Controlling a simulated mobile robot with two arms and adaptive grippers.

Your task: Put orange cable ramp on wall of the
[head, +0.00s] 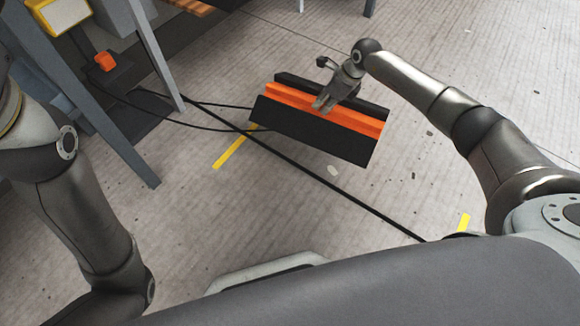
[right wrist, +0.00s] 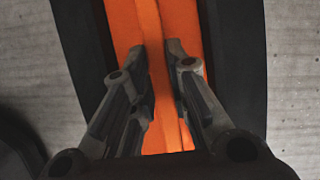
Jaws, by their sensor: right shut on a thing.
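The cable ramp (head: 315,143) is black with an orange middle strip. It appears held above the floor in the head view, slightly tilted. My right gripper (head: 320,103) is shut on the orange ridge in the ramp's middle. In the right wrist view the orange strip (right wrist: 126,28) runs between black side flanks, and my right gripper's fingers (right wrist: 161,75) stand on both sides of the raised ridge. My left arm is at the left of the head view, but its gripper is out of the picture. The task line breaks off, and no wall is clearly identifiable.
Black cables (head: 330,185) run across the grey floor under the ramp. Grey frame legs (head: 140,165) stand at the left, with an orange item (head: 104,61) and a yellow-rimmed box (head: 58,14) near them. Yellow floor marks (head: 233,149) lie near the ramp. The floor at the upper right is mostly clear.

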